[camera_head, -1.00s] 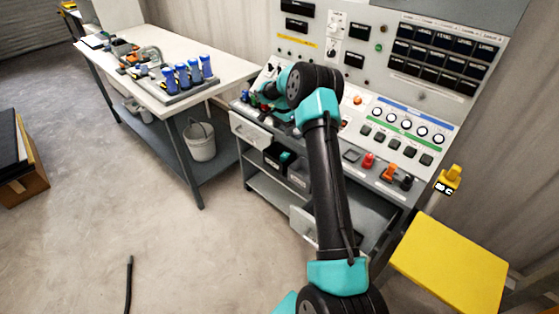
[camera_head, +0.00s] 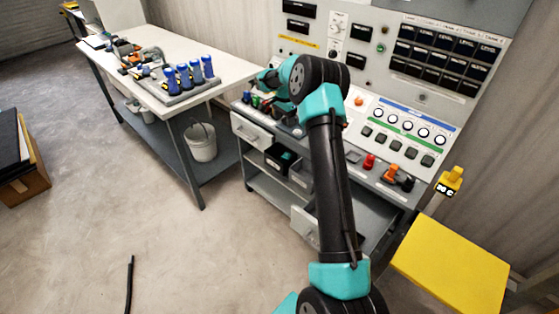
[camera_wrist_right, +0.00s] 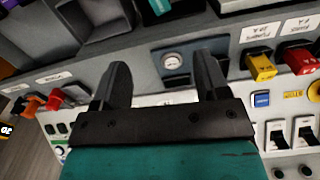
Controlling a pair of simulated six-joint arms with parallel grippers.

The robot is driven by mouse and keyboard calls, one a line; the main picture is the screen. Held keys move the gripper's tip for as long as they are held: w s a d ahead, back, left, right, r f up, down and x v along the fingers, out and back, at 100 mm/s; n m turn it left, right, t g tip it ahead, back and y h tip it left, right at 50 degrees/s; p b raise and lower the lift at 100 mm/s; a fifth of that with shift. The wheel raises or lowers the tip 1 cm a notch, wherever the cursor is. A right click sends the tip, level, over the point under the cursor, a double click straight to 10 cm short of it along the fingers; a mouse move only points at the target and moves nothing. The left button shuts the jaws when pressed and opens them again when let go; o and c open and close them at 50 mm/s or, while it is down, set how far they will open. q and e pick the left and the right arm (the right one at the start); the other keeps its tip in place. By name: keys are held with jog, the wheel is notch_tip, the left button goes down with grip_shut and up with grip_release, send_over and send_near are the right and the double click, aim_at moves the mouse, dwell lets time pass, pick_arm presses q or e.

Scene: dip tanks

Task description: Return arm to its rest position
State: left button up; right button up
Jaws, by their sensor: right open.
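My right arm (camera_head: 330,170) reaches up from the bottom of the head view to the control console (camera_head: 395,62), with its teal and black wrist in front of the console's left part. My right gripper (camera_wrist_right: 162,75) shows in the right wrist view with its two dark fingers spread apart and nothing between them. Beyond the fingers is the console panel with a small round gauge (camera_wrist_right: 173,59). In the head view the fingers are hard to make out behind the wrist. My left gripper is in neither view.
Red and orange knobs (camera_head: 369,162) stand on the console's sloped desk. A yellow-topped stand (camera_head: 452,262) is at right.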

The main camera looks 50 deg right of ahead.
jog(key=s+a+f+n+t+y, duration=0.1)
jog(key=a+f+n, duration=0.3)
jog(key=a+f, duration=0.7)
jog(key=s+a+f+n+y, duration=0.2)
jog(key=a+f+n, duration=0.4)
jog(key=a, duration=0.9)
jog(key=s+a+f+n, duration=0.3)
jog(key=s+a, duration=0.7)
jog(key=s, duration=0.1)
jog(key=s+a+f+n, duration=0.2)
jog(key=s+a+n, duration=0.2)
jog(key=s+a, duration=0.6)
jog(key=shift+s+f+y, duration=0.35)
jog(key=shift+f+y, duration=0.05)
